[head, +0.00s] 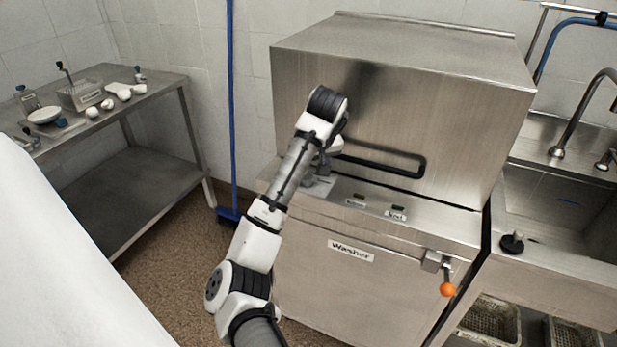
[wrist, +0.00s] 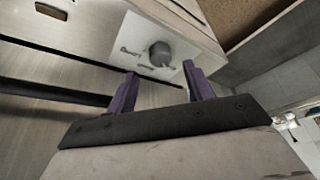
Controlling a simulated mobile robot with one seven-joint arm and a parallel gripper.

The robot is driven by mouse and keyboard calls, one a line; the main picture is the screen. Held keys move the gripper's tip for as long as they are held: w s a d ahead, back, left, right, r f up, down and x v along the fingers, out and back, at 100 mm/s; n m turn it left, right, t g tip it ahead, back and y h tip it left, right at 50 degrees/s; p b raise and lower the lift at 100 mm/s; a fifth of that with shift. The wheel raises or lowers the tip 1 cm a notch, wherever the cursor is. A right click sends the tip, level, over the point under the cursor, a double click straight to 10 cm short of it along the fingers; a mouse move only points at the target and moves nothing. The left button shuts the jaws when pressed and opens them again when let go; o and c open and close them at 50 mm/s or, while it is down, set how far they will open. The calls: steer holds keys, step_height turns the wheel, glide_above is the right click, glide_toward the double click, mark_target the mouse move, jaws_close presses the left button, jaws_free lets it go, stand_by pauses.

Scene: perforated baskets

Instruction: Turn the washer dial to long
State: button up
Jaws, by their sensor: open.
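The washer (head: 345,285) is a steel machine with a "Washer" label on its front and a hood above. Its dial (wrist: 160,53) shows in the wrist view as a dark round knob on a pale plate (wrist: 138,33). Small lettering sits beside the knob, too blurred to read for certain. In the head view my arm hides the dial. My gripper (wrist: 158,88) is open, its two purple fingers pointing toward the dial. The knob appears just beyond the fingertips, roughly between them; I cannot tell whether they touch it.
A black hood handle (head: 380,166) is right of my wrist. An orange-knobbed lever (head: 447,289) sticks out of the washer's front right. A sink (head: 560,205) stands at right. A steel table (head: 150,185) with small items is at left, and a blue pole (head: 231,100) stands behind.

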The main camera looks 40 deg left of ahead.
steer(key=shift+p+x, duration=0.35)
steer(key=shift+x, duration=2)
steer(key=shift+a, duration=0.1)
steer(key=c, duration=1)
